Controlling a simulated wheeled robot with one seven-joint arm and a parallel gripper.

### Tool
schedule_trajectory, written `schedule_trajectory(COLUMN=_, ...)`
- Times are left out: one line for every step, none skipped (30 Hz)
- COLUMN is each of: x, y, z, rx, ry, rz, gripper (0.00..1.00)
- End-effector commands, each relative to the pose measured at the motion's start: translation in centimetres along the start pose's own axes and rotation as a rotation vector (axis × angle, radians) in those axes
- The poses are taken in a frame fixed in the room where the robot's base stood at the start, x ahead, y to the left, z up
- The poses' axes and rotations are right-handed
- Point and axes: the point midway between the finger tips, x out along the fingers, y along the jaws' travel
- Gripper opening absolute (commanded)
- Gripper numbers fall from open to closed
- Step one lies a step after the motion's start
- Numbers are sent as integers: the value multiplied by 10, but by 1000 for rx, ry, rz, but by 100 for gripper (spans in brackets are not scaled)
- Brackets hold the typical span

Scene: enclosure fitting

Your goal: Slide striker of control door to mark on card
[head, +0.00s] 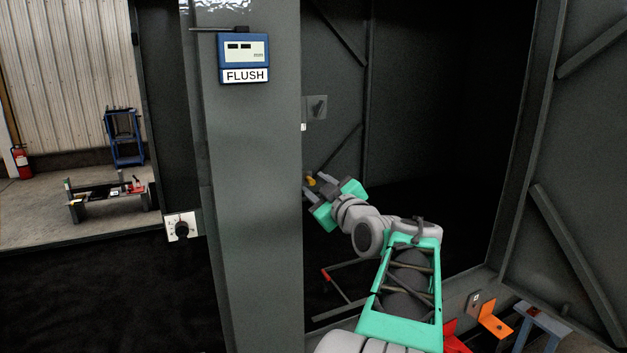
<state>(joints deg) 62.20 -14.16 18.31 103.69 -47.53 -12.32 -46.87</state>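A blue box with a light face panel (243,50) is on the grey post, with a white card reading FLUSH (245,76) directly under it. A grey plate with a dark lever (315,107) is on the dark panel right of the post, and a small white piece (303,127) shows below it at the post's edge. I cannot tell which part is the striker, and no mark on a card can be made out. My gripper (312,185) is beside the post's right edge, below the lever plate. A small yellow part (310,181) shows at its fingertips; whether it is gripped is unclear.
The grey post (250,200) stands just left of my gripper. A black knob on a white plate (181,228) is left of it. An orange bracket (494,327) is low at right. The dark enclosure interior beyond my arm looks open.

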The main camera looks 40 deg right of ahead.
Motion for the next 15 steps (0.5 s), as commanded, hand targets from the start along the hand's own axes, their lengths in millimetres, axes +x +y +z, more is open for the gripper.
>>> schedule_trajectory(x=8, y=1, z=-2, rx=1, ry=1, rz=-2, gripper=36)
schedule_trajectory(x=11, y=1, z=-2, rx=1, ry=1, rz=-1, gripper=36)
schedule_trajectory(x=14, y=1, z=-1, rx=1, ry=0, rz=0, gripper=36)
schedule_trajectory(x=16, y=1, z=0, rx=1, ry=-1, rz=0, gripper=36)
schedule_trajectory(x=17, y=1, z=0, rx=1, ry=-1, rz=1, gripper=36)
schedule_trajectory(x=18, y=1, z=0, rx=1, ry=-1, rz=1, gripper=36)
schedule_trajectory(x=18, y=1, z=1, rx=1, ry=-2, rz=2, gripper=36)
schedule_trajectory(x=18, y=1, z=1, rx=1, ry=-2, rz=2, gripper=36)
schedule_trajectory(x=18, y=1, z=1, rx=1, ry=-2, rz=3, gripper=36)
schedule_trajectory(x=18, y=1, z=1, rx=1, ry=-2, rz=3, gripper=36)
schedule_trajectory(x=18, y=1, z=1, rx=1, ry=-3, rz=3, gripper=36)
schedule_trajectory(x=18, y=2, z=2, rx=1, ry=-3, rz=4, gripper=35)
schedule_trajectory(x=18, y=2, z=2, rx=1, ry=-3, rz=4, gripper=33)
schedule_trajectory(x=17, y=2, z=2, rx=1, ry=-3, rz=4, gripper=30)
schedule_trajectory(x=17, y=2, z=2, rx=1, ry=-3, rz=4, gripper=27)
